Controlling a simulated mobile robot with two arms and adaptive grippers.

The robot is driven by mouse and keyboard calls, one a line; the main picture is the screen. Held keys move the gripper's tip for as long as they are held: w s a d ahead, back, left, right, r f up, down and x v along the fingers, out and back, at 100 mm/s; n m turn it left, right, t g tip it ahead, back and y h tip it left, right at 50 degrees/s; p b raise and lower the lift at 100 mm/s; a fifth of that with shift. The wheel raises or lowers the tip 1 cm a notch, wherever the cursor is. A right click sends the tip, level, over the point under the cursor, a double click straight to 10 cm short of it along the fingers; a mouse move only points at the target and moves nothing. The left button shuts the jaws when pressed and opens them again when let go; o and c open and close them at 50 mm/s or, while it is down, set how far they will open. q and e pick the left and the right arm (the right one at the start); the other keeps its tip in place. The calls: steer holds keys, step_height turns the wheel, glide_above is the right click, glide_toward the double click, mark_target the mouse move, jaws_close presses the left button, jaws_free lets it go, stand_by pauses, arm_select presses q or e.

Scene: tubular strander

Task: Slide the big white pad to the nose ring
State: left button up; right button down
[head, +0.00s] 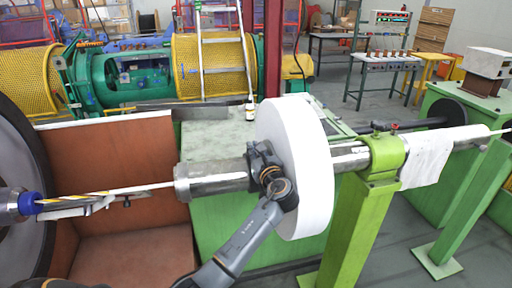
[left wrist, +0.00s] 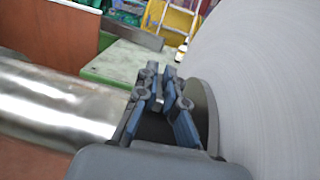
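The big white pad (head: 312,165) is a thick upright disc around the steel tube (head: 225,178). It sits between the tube's left end and the green clamp post. Its pale face fills the right of the left wrist view (left wrist: 265,85), with a dark grey hub at its centre. A wider collar (head: 182,183) rings the tube's left end; I cannot tell if it is the nose ring. My left gripper (head: 260,160) is at the pad's left face, beside the tube. In the left wrist view its fingertips (left wrist: 160,85) are drawn together with nothing seen between them. Contact with the pad is unclear.
The green clamp post (head: 385,155) holds the tube right of the pad. A white cloth (head: 428,160) hangs on the tube further right. A thin rod leads left from the tube to a blue-ringed nozzle (head: 27,203). The tube is bare left of the gripper.

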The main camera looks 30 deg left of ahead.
arm_select(q)
steer(key=o, duration=0.3)
steer(key=shift+f, duration=0.1)
steer(key=shift+w, duration=0.1)
steer(key=shift+d, duration=0.1)
step_height(320, 180, up, 10)
steer(key=shift+r, duration=0.1)
